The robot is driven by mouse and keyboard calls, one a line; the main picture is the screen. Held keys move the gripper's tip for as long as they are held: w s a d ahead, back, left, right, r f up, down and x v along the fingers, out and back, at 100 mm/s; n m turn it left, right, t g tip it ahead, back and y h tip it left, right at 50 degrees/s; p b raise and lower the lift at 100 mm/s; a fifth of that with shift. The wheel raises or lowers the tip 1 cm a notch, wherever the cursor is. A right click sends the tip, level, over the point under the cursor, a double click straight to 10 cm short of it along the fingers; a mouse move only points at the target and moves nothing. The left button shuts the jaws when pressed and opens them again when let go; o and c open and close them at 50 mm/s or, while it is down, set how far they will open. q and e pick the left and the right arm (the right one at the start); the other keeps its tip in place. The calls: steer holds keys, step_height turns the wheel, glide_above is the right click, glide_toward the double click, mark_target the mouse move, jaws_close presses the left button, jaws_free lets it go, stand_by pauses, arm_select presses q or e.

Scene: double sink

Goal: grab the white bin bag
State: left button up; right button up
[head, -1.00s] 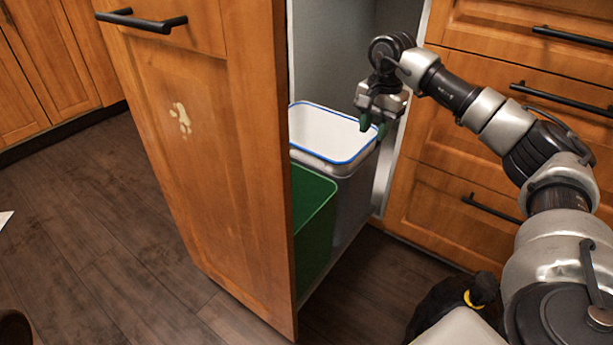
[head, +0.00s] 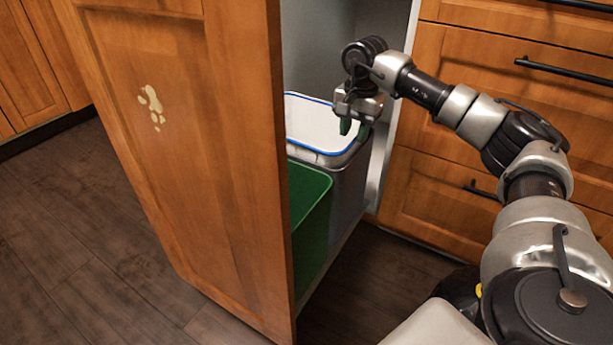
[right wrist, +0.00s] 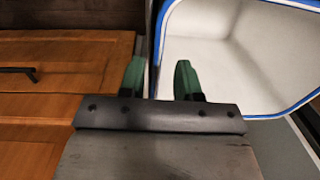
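The white bin bag (head: 312,122) lines the grey bin (head: 349,180) inside the open cabinet, with a blue band around its rim. It also shows in the right wrist view (right wrist: 225,60), at upper right. My right gripper (head: 354,128) is above the bin's right rim, open and empty, fingers pointing down. In the right wrist view its two green fingers (right wrist: 158,70) are apart, and the blue-edged rim runs through the gap between them. I cannot tell whether the fingertips are below the rim or touching it. My left gripper is out of view.
A green bin (head: 309,217) stands in front of the grey bin. The open wooden door (head: 190,160) stands close to the bins' left. Drawers with black handles (head: 565,73) are at the right. The dark wooden floor (head: 70,260) is clear at lower left.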

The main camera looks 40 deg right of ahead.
mark_target(351, 155)
steer(key=shift+f+b, duration=1.5)
steer(key=shift+f, duration=0.5)
jaws_close()
